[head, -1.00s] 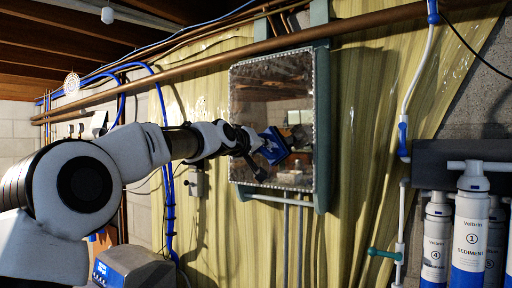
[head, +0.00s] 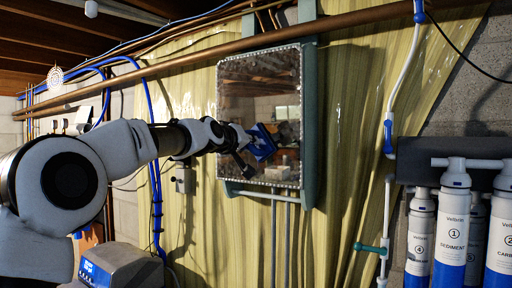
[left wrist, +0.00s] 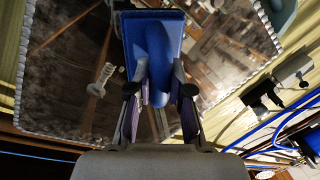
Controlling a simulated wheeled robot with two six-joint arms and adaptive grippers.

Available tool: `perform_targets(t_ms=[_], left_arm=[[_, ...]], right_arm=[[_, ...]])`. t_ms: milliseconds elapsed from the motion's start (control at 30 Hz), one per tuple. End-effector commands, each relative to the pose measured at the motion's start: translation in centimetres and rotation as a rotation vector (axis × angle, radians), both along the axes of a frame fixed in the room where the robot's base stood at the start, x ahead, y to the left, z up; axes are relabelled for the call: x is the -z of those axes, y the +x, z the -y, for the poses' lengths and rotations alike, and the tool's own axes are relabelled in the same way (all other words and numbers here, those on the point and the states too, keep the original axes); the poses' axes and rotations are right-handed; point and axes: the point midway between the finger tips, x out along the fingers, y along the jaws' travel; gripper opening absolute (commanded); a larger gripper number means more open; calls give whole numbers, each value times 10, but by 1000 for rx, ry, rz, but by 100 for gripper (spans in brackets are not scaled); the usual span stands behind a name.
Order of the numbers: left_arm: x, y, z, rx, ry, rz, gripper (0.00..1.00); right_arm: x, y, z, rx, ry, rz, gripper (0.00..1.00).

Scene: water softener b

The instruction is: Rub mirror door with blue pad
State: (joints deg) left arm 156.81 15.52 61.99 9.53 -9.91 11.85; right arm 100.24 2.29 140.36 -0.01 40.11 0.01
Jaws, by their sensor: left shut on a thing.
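The mirror door (head: 235,100) hangs on the wall in the middle of the head view, with a beaded pale rim and a reflecting face. My left gripper (head: 245,139) reaches it from the left and is shut on the blue pad (head: 262,143). The pad is at the door's lower middle, tilted in the picture; I cannot tell whether it touches the glass. In the left wrist view, the gripper (left wrist: 160,92) grips the pad's rounded blue handle, with the flat pad (left wrist: 170,22) beyond it. The mirror door (left wrist: 70,70) fills the space behind. My right gripper is not in view.
A copper pipe (head: 150,77) runs above the door. Blue hoses (head: 155,190) and a grey box (head: 184,180) are to its left. A white pipe (head: 391,110) and filter canisters (head: 453,235) stand to the right. A grey unit (head: 120,268) is below my arm.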

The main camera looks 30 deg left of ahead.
Motion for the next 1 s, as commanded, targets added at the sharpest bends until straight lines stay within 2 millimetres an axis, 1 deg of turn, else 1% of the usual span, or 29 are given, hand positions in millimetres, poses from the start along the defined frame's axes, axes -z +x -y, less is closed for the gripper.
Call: perform_targets(t_ms=[167,400,500,833,1000], left_arm=[[1,1,-7,0,-2,-1,0],[0,2,-33,-1,-3,0,0],[0,3,-40,-1,-2,0,0],[0,1,-41,0,-1,-1,0],[1,-16,-43,0,-3,0,0]], right_arm=[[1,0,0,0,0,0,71],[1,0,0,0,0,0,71],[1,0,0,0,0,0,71],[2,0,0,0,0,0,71],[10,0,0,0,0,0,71]])
